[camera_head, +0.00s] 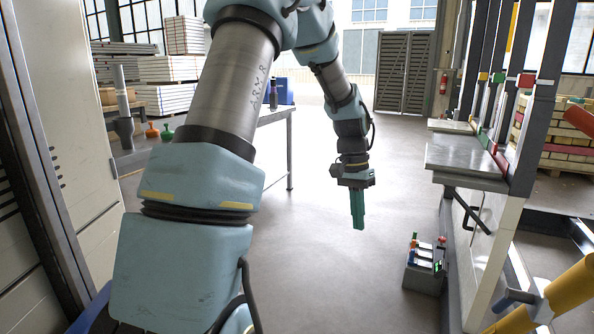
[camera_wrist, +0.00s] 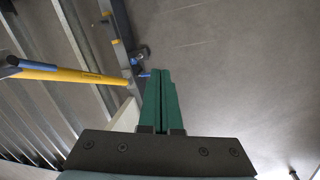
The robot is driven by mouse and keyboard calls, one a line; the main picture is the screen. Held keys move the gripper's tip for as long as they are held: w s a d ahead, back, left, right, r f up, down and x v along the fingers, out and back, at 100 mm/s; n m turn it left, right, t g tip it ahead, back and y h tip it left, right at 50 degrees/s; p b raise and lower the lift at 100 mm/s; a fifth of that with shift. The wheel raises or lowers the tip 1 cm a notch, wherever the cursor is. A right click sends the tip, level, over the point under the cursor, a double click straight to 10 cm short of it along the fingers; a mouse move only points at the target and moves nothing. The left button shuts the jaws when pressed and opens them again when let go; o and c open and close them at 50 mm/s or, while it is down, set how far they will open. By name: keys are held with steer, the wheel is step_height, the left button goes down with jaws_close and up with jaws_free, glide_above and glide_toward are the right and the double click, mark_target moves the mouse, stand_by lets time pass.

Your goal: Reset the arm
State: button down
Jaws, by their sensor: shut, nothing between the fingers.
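My gripper (camera_head: 358,222) hangs at the end of my arm, pointing down over open floor near the middle of the head view. Its green fingers are together with nothing between them. In the wrist view the gripper (camera_wrist: 160,78) shows the two green fingers side by side, touching, with floor beyond them. My arm is extended forward, bending down at the wrist.
A grey box with coloured parts (camera_head: 424,265) stands on the floor to the right, beside a metal-topped frame (camera_head: 465,156). A table (camera_head: 273,115) is behind my arm. A yellow bar (camera_head: 555,295) is at lower right. The middle floor is clear.

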steer(key=s+a+n+t, duration=0.1)
steer(key=s+a+n, duration=0.25)
steer(key=a, duration=0.35)
steer(key=s+a+r+n+t+y, duration=0.1)
steer(key=s+a+n, duration=0.1)
steer(key=s+a, duration=0.35)
steer(key=s+a+n+t, duration=0.2)
steer(key=s+a, duration=0.1)
steer(key=a, duration=0.6)
step_height(320, 180, up, 14)
steer(key=p, duration=1.4)
steer(key=shift+w, duration=0.25)
